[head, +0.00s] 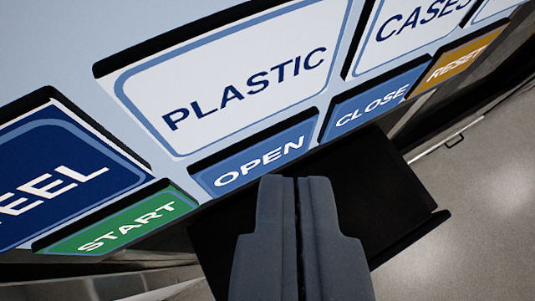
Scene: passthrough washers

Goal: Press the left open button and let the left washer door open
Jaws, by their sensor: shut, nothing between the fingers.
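A blue OPEN button (258,158) sits on the lower row of a tilted light-blue control panel (62,58), in the middle of the head view. My gripper (297,181) is shut and empty, its dark fingers side by side. Its fingertips overlap the lower right edge of the OPEN button in the picture. I cannot tell whether they touch it. No washer door can be made out, and I cannot tell whether this panel belongs to the left washer.
A green START button (125,229) is left of OPEN. A blue CLOSE button (372,104) and an orange RESET button (458,60) are to the right. Above are a white PLASTIC sign (240,80) and a CASES sign (415,25). Grey floor (480,190) shows at right.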

